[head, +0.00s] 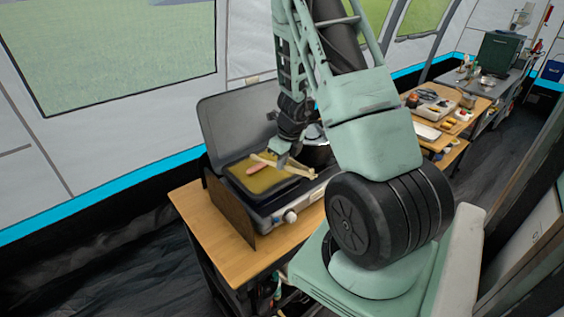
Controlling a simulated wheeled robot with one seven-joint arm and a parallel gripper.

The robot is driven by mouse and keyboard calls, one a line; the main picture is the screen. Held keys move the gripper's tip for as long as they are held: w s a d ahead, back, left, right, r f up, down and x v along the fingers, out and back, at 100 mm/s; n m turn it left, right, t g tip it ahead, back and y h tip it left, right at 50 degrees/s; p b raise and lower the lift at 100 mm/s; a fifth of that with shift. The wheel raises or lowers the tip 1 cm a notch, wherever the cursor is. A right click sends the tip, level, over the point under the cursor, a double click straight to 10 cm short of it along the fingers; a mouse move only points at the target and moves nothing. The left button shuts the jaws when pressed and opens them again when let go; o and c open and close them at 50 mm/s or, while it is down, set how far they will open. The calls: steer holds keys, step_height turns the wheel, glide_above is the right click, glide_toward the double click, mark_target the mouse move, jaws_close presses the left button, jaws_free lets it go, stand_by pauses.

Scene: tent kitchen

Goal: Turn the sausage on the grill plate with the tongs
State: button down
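The yellowish grill plate (262,184) sits on the left side of a grey camping stove with its lid raised. A pinkish-brown sausage (258,166) lies on the plate near its far edge. Pale wooden tongs (301,171) extend from above the plate toward the right. My gripper (281,158) is at the tongs, above the right part of the plate, and appears shut on them. The fingertips are small in this view. I cannot tell whether the tongs touch the sausage.
A dark pot (318,152) stands on the stove, right of the plate, partly hidden by my arm. A brown upright panel (229,207) stands at the stove's left side. The wooden table (192,205) has bare room in front. More tables with kitchen things stand at the back right.

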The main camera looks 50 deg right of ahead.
steer(key=shift+f+b, duration=0.45)
steer(key=shift+f, duration=0.1)
steer(key=shift+s+a+r+b, duration=0.15)
steer(key=shift+s+b, duration=0.1)
steer(key=shift+s, duration=0.35)
steer(key=shift+s+a+r+b, duration=0.1)
steer(key=shift+s+b, duration=0.15)
steer(key=shift+s, duration=0.3)
stand_by(1.3)
steer(key=w+p+v, duration=0.1)
steer(key=p+v, duration=0.5)
steer(key=v, duration=0.1)
steer(key=shift+w+p, duration=0.25)
steer(key=shift+p, duration=0.15)
stand_by(0.3)
